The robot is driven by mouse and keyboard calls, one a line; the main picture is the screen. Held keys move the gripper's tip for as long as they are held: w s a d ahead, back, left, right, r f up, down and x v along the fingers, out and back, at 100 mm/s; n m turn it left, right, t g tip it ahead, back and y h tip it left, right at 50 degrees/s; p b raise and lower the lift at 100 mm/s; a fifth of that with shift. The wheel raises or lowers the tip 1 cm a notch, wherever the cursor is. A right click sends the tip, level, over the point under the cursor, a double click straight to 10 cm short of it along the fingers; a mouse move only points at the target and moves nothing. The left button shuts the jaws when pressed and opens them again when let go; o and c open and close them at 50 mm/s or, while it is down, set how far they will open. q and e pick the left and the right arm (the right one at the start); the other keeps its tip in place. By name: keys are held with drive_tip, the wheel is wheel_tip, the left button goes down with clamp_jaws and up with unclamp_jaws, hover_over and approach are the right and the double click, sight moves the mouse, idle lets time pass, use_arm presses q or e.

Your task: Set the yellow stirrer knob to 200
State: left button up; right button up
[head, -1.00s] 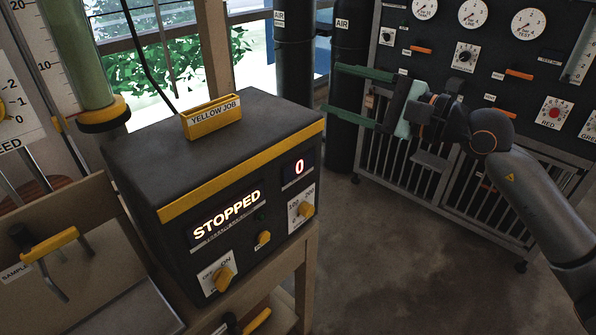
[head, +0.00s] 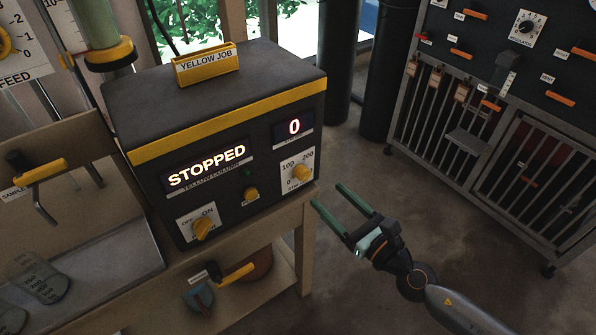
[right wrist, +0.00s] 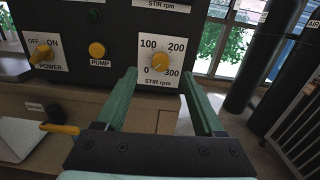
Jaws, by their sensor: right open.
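The yellow stirrer knob (head: 302,173) sits on a white dial plate at the right end of the black control box (head: 225,120). In the right wrist view the knob (right wrist: 160,62) is ringed by marks 0, 100, 200 and 300 over "STIR rpm". Its exact pointing is too small to tell. The display above it reads 0 and the large display reads STOPPED. My right gripper (head: 327,194) is open and empty, just right of the knob in the head view. In the right wrist view its fingers (right wrist: 158,75) flank the dial, apparently short of the knob.
A yellow power knob (head: 202,228) and a yellow pump button (head: 251,194) are on the same panel. A yellow-handled valve (head: 237,274) is below the box. Dark cylinders and a barred rack (head: 480,160) stand at the right. The floor between is clear.

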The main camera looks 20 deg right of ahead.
sight(305, 177)
drive_tip(key=x, duration=0.3)
drive_tip(key=p+x, duration=0.1)
drive_tip(key=x, duration=0.1)
drive_tip(key=f+p+x, duration=0.1)
drive_tip(key=x, duration=0.2)
drive_tip(key=shift+w+f, duration=0.1)
drive_tip(key=shift+w, duration=0.3)
drive_tip(key=shift+w+a, duration=0.1)
drive_tip(key=shift+w, duration=0.2)
clamp_jaws()
idle(0.4)
drive_tip(key=shift+m, duration=0.3)
idle(0.5)
